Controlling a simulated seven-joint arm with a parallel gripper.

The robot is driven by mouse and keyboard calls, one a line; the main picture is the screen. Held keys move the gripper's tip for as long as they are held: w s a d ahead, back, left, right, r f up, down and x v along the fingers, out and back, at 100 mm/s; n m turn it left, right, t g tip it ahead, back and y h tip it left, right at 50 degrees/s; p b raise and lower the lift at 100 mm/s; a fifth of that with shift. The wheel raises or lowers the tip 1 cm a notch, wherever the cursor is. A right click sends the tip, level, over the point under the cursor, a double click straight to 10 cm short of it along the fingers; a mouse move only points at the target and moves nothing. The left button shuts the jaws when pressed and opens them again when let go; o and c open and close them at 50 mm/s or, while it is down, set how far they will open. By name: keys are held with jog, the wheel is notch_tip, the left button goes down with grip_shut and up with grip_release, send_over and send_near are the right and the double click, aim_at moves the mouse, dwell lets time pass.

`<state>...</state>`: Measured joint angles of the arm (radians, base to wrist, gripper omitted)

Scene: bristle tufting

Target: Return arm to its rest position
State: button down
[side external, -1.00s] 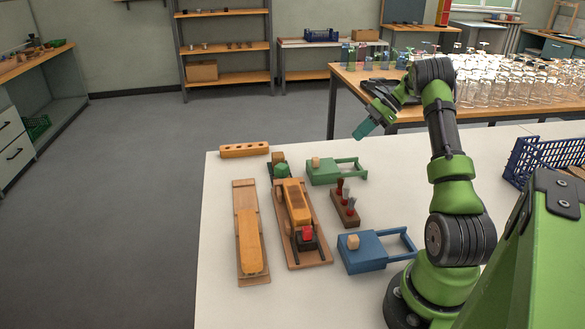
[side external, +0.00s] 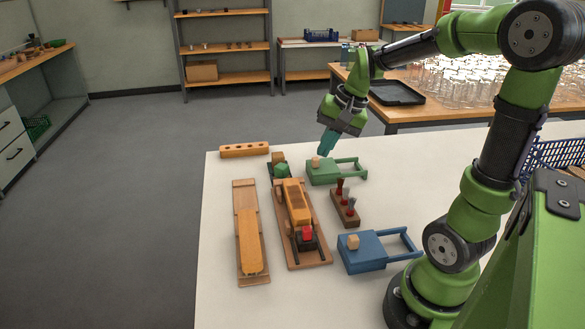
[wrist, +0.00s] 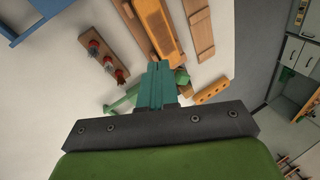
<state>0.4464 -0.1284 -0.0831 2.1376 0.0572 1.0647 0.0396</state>
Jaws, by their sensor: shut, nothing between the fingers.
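My gripper (side external: 327,143) has teal fingers and hangs above the white table, near the green box with the frame handle (side external: 323,174) in the side external view. The fingers are pressed together with nothing between them. In the wrist view my gripper (wrist: 157,72) points down toward the table and hides part of the green box. My arm reaches up from its base at the right and bends over toward the table.
A blue crate (side external: 555,154) stands right.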

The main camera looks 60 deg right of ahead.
jog(key=s+a+r+n+t, duration=0.1)
jog(key=s+a+r+n, duration=0.1)
jog(key=a, duration=0.5)
jog(key=s+a+r+n+t, duration=0.2)
jog(key=s+a+n, duration=0.3)
jog(key=a, duration=0.3)
jog(key=shift+s+a+n+y, duration=0.2)
jog(key=shift+n+y, duration=0.1)
jog(key=shift+n, duration=0.1)
